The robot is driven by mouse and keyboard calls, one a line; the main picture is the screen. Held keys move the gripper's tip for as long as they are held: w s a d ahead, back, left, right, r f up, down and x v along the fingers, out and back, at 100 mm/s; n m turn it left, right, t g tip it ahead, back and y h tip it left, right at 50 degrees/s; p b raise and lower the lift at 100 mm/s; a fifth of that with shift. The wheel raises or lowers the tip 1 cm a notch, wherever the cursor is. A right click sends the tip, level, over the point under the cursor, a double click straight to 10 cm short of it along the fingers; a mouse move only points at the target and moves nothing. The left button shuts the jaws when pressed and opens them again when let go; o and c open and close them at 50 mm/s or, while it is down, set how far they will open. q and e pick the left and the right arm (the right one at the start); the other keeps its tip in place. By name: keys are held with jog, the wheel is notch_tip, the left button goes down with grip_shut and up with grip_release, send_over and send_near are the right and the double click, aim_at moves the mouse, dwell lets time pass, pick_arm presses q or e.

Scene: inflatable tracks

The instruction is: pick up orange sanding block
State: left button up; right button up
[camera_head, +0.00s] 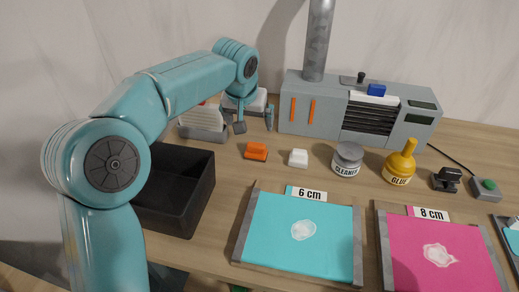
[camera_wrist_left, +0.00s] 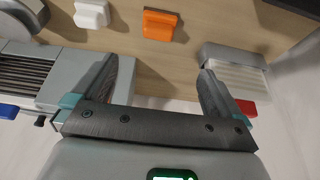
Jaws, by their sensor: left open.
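The orange sanding block (camera_head: 256,151) lies on the wooden table, in front of my left gripper in the head view. It also shows near the top of the left wrist view (camera_wrist_left: 160,25), beyond the fingertips and roughly centred between them. My left gripper (camera_head: 255,119) is open and empty, with its fingers wide apart; both fingers show in the left wrist view (camera_wrist_left: 160,72). It is apart from the block. My right gripper is not in view.
A white block (camera_head: 298,158) lies right of the orange one. A grey machine (camera_head: 314,122) stands behind, and a grey-and-white item (camera_head: 203,121) lies to the left. A black bin (camera_head: 190,199), cleaner jar (camera_head: 347,159), glue bottle (camera_head: 400,164) and cyan panel (camera_head: 270,245) surround the area.

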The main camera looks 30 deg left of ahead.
aim_at(256, 145)
pick_arm(q)
jog(key=x, duration=1)
jog(key=shift+s+f, duration=0.15)
jog(key=shift+s, duration=0.1)
jog(key=x, duration=0.5)
jog(key=shift+d+f, duration=0.1)
jog(key=shift+d, duration=0.15)
jog(key=c, duration=1.2)
